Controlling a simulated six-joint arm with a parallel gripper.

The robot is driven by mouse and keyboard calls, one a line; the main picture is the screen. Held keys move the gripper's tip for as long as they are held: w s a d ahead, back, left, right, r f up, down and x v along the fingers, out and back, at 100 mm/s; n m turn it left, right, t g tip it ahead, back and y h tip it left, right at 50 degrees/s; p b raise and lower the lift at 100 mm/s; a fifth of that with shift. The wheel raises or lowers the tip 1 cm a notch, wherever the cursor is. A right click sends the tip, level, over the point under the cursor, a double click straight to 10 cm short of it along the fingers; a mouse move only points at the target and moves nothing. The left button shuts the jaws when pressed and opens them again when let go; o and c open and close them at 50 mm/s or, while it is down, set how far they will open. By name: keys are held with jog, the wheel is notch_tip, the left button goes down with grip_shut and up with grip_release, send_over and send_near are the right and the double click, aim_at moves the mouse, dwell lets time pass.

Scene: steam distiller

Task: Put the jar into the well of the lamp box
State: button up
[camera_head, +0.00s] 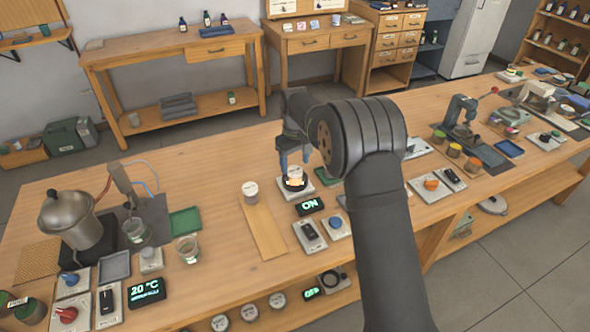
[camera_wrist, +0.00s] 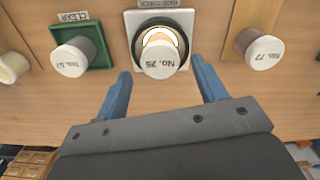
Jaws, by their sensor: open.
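A white-capped jar marked No. 75 (camera_wrist: 160,62) stands in the dark round well of the pale lamp box (camera_wrist: 187,20). A warm glow shows behind the jar in the wrist view. In the head view the lamp box (camera_head: 286,194) is near the middle of the bench, with the jar partly behind my fingers. My gripper (camera_wrist: 161,72) is open, its blue fingertips apart on either side of the jar's cap, with visible gaps. In the head view my gripper (camera_head: 294,162) is just above the lamp box. The jar's base is hidden.
A capped jar (camera_wrist: 264,46) marked No. 72 stands on a wooden strip (camera_head: 265,232). Another capped jar (camera_wrist: 74,58) stands in a green tray (camera_wrist: 102,56) labelled CLEAR. An ON display (camera_head: 309,206) and switch boxes (camera_head: 309,236) sit in front. Glassware stands left.

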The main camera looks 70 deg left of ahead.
aim_at(295, 170)
notch_tip(295, 170, up, 8)
jog(key=shift+f, duration=0.15)
dwell(0.4)
notch_tip(295, 170, down, 12)
jog(key=shift+r, duration=1.9)
